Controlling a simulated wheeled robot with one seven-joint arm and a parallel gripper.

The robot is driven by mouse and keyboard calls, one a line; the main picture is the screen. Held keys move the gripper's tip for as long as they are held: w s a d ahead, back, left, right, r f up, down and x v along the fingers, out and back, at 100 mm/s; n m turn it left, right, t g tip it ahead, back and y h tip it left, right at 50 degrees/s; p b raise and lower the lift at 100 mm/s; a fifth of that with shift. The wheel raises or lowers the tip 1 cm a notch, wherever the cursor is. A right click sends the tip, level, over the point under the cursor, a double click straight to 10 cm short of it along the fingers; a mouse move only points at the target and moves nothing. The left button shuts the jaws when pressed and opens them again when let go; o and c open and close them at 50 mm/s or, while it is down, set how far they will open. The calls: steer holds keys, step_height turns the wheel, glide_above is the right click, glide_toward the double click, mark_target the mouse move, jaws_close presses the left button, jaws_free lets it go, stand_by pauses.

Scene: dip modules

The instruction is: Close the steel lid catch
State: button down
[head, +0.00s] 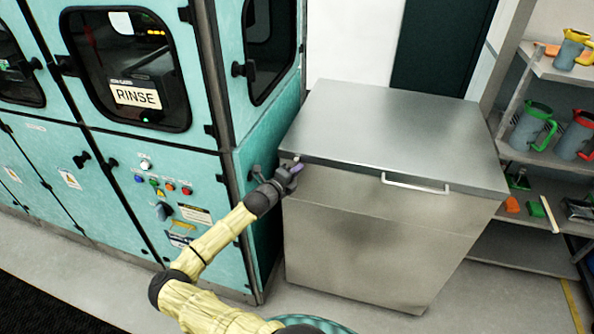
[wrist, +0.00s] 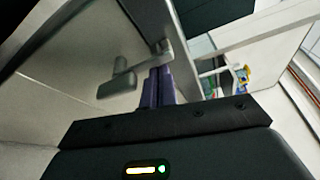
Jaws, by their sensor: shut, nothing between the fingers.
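The steel chest (head: 372,250) stands right of the teal cabinet. Its flat lid (head: 400,125) lies down on it and has a bar handle (head: 415,185) at the front. My gripper (head: 296,169) is at the chest's front left corner, just below the lid edge. In the wrist view its purple fingers (wrist: 158,88) are together and empty. The grey metal catch (wrist: 122,82) shows right beside the fingertips, with its arm running up behind them. I cannot tell whether the fingers touch it. In the head view my gripper mostly hides the catch.
The teal cabinet (head: 115,185) with knobs and buttons stands close on the left of my arm. A shelf rack (head: 548,150) with jugs and small items stands on the right. Grey floor (head: 500,305) is clear in front of the chest.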

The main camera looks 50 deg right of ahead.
steer(key=s+a+r+b, duration=0.1)
steer(key=a+b, duration=0.1)
steer(key=a, duration=1.5)
steer(key=shift+a+r+b, duration=0.15)
steer(key=shift+b, duration=0.2)
steer(key=s+a+f+m+g+y, duration=0.2)
steer(key=s+f+m+g+y, duration=0.35)
steer(key=m, duration=0.55)
steer(key=s+a+f+m+t+y+p, duration=0.1)
steer(key=s+a+f+m+t+y, duration=0.2)
steer(key=a+m, duration=0.5)
steer(key=a+r+m+t+y+p, duration=0.1)
steer(key=a+r+m+t+y, duration=0.3)
steer(key=a+r+m+y, duration=0.4)
steer(key=a+r+m, duration=0.7)
steer(key=a+r, duration=0.4)
steer(key=a, duration=0.1)
steer(key=shift+s+a+y, duration=0.2)
steer(key=shift+s+y, duration=0.15)
steer(key=shift+s, duration=0.05)
